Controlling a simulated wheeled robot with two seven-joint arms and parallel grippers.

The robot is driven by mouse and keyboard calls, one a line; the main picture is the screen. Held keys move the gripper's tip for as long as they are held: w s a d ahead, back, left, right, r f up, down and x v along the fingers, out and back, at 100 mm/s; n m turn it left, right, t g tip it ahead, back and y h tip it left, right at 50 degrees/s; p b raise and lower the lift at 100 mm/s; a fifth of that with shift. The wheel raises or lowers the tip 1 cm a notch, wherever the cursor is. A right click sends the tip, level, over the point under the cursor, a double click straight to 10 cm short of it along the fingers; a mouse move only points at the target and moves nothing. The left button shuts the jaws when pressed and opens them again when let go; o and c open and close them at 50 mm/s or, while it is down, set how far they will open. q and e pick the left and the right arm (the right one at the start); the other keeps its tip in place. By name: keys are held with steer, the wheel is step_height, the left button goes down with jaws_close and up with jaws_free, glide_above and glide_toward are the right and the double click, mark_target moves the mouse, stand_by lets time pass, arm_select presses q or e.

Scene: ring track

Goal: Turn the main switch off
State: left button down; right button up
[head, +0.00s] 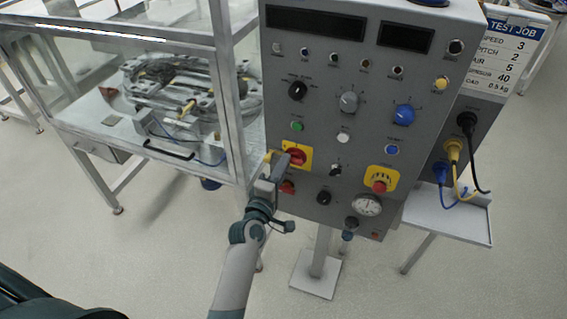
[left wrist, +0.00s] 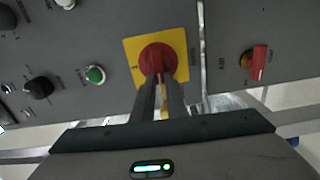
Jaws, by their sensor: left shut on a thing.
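The main switch (head: 297,156) is a red rotary knob on a yellow square plate, at the lower left of the grey control panel (head: 330,80). In the left wrist view the red knob (left wrist: 157,60) sits at the upper middle. My left gripper (head: 284,161) reaches up to it from below. Its two fingers (left wrist: 158,84) are shut on the red knob's handle, and they hide part of it. The knob's exact angle and plate markings are too small to read. My right gripper is in neither view.
A green button (head: 297,126) is just above the switch. A red emergency button (head: 379,186) on yellow stands to its right, above a round gauge (head: 367,205). A glazed enclosure (head: 230,90) is close on the left. Plugged cables (head: 454,150) hang at the right.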

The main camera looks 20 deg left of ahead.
arm_select(q)
steer(key=shift+n, duration=0.3)
steer(key=c, duration=1.8)
jaws_free()
steer(key=shift+o, duration=0.2)
steer(key=shift+f, duration=0.1)
steer(key=shift+s, duration=0.1)
steer(key=s+p, duration=0.2)
steer(key=s, duration=1.5)
steer(key=shift+a, duration=0.3)
